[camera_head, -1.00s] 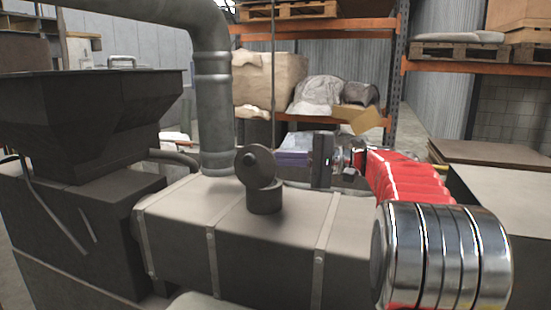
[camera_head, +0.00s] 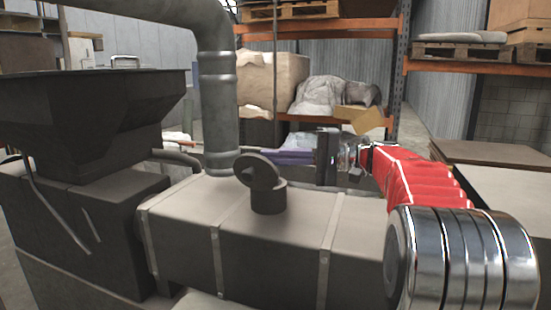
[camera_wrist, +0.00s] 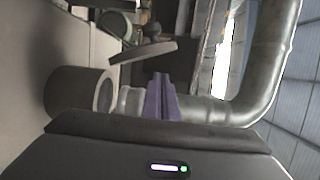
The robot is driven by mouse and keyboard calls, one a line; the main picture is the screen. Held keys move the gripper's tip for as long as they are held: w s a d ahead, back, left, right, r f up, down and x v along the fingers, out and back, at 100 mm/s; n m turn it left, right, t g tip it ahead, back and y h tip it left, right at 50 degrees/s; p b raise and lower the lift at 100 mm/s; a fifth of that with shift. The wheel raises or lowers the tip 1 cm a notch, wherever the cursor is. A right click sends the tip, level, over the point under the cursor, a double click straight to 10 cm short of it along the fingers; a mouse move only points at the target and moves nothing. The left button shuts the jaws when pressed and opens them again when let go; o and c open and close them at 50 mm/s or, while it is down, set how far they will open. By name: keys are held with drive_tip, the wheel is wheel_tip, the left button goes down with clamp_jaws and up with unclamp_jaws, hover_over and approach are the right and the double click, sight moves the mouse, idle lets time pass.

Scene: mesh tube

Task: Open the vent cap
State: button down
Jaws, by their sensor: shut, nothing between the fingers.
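The vent cap (camera_head: 258,172) is a dark round disc with a small knob, tilted above a short cylindrical neck (camera_head: 269,198) on top of the grey housing. In the wrist view the cap (camera_wrist: 143,51) appears as a thin plate standing at an angle away from the neck (camera_wrist: 75,91), with a gap between them. My gripper (camera_head: 272,157) comes from the right, its purple fingers pointing left just behind the cap in the head view. The fingers (camera_wrist: 160,82) are shut and empty. Whether they touch the cap cannot be told.
A thick grey pipe (camera_head: 219,110) rises from the housing (camera_head: 180,215), left of the cap. A dark hopper (camera_head: 85,110) stands at the far left. Shelves with orange beams (camera_head: 320,27) and wrapped goods are behind. A flat-topped block (camera_head: 510,195) is at the right.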

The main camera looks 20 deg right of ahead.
drive_tip(key=w+d, duration=0.1)
drive_tip(key=w+d+r, duration=0.1)
drive_tip(key=shift+w+d+r, duration=0.1)
drive_tip(key=shift+w, duration=0.3)
drive_tip(key=v, duration=1)
drive_tip(key=shift+s+r, duration=0.25)
drive_tip(key=shift+r, duration=0.2)
drive_tip(key=shift+a, duration=0.2)
